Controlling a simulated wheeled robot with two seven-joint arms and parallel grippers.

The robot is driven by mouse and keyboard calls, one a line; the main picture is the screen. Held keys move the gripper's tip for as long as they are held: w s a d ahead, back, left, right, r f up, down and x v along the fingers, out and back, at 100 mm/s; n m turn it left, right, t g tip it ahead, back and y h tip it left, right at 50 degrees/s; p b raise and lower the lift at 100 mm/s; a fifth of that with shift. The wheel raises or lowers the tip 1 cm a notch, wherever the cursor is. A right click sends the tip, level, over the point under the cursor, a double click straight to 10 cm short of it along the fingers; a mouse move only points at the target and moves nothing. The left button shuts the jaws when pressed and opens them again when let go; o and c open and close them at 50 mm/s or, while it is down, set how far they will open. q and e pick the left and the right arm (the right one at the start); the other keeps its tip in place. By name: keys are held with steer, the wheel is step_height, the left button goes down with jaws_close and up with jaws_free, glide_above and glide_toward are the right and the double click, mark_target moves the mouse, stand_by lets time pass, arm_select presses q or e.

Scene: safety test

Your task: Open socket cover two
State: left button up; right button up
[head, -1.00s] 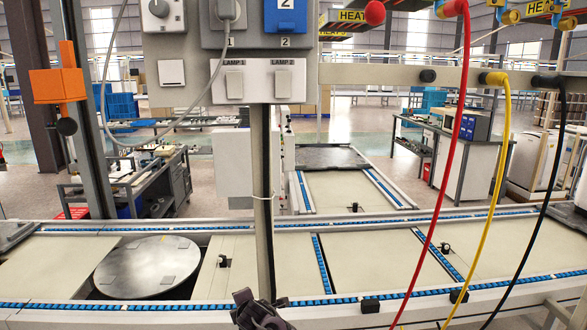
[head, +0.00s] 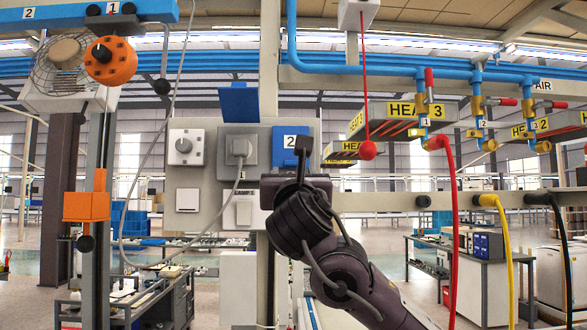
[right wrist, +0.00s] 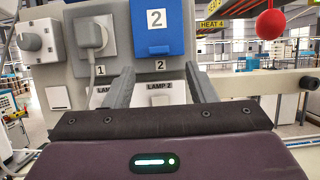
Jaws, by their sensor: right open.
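Socket cover two is a blue flap with a white "2" label (head: 287,143) on the grey wall panel (head: 213,143). It is down over its socket. In the right wrist view the blue cover (right wrist: 157,30) shows whole, above and between the fingers. My right gripper (head: 303,150) is in front of the panel, overlapping the cover's right lower part in the head view. In the right wrist view my right gripper (right wrist: 160,82) is open, its two fingers apart with nothing between them, pointing at the panel below the cover. My left gripper is not in view.
Socket one holds a grey plug (head: 240,147) with a cable; its blue cover (head: 239,102) stands raised. A knob switch (head: 184,146) is at the left. Lamp switches are below the sockets. A red ball on a cord (head: 367,150) hangs right of the panel.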

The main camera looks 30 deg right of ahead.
mark_target(291, 163)
steer(key=p+x, duration=0.3)
steer(key=x, duration=0.3)
steer(key=shift+w+d, duration=0.1)
steer(key=shift+w, duration=0.25)
steer(key=shift+w+d+r+p, duration=0.1)
steer(key=shift+w+d+p, duration=0.1)
steer(key=shift+w+p, duration=0.2)
jaws_close()
